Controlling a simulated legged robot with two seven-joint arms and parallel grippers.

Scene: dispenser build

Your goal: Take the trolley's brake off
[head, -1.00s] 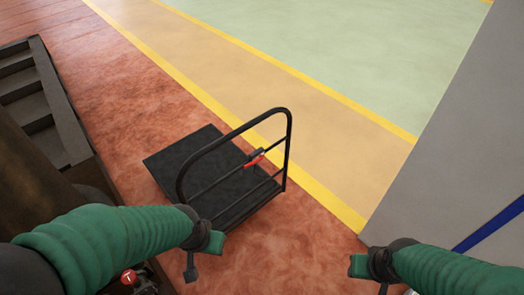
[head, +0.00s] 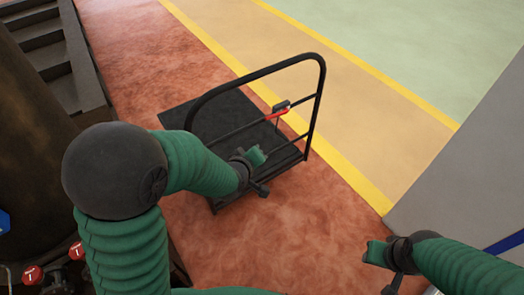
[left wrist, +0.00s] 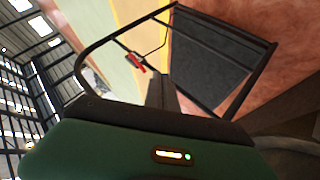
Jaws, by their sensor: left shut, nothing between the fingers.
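The trolley (head: 225,115) has a black flat deck and a black tubular push handle. A red brake lever (head: 277,114) with a dark block sits on the handle's crossbar. It also shows in the left wrist view (left wrist: 137,63), beyond my finger tips and apart from them. My left gripper (head: 262,190) is shut and empty, on the near side of the handle, below and left of the red lever in the head view. In the left wrist view its dark fingers (left wrist: 160,95) point toward the handle frame. My right gripper (head: 388,288) hangs at the lower right, away from the trolley; its fingers are unclear.
Dark steps (head: 45,45) and a brown rounded body stand at the left. Red-knobbed valves (head: 32,273) are at the lower left. A grey panel (head: 470,170) stands at the right. The reddish floor around the trolley and the yellow-lined lane beyond are clear.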

